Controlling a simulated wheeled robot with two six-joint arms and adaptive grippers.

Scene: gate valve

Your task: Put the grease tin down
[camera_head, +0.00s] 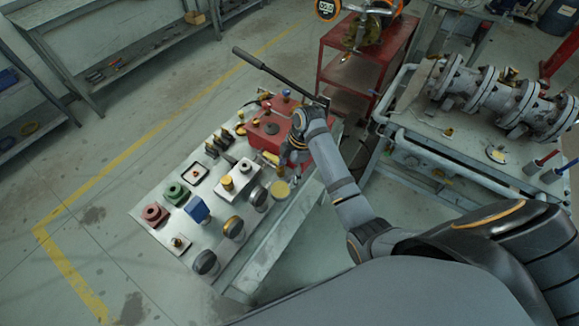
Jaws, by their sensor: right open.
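A round tin with a yellow top, which looks like the grease tin (280,189), stands upright near the right edge of the grey bench (222,262). My right gripper (285,172) is open, just beyond the tin in the picture. The gripper is small and dark here, and I cannot tell whether its fingers touch the tin. My left gripper is not in view.
The bench also carries a red box (268,131), a grey block with a yellow knob (240,177), a blue block (198,210), green (176,193) and red (155,214) parts, and several dark round knobs. A long dark bar (270,70) reaches out beyond the bench.

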